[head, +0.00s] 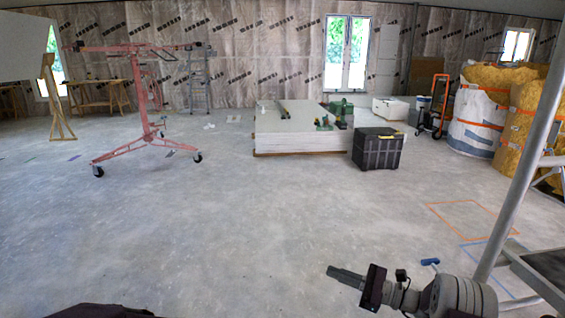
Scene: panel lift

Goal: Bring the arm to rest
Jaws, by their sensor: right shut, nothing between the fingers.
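My right gripper (346,275) shows at the lower right in the head view. Its arm comes in from the right edge, and its dark fingers point left over the bare concrete floor. The fingers are shut together with nothing between them. A small blue thing (430,262) shows just above the wrist; I cannot tell what it is. My left gripper is not in view. A dark shape at the bottom left edge is cut off.
A pink panel lift (150,95) on casters stands at the left. A stack of white panels (285,130) and a black toolbox (378,148) are at the middle back. Insulation bags (478,120) stand right. A grey metal pole (515,190) rises near my right arm. The middle floor is clear.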

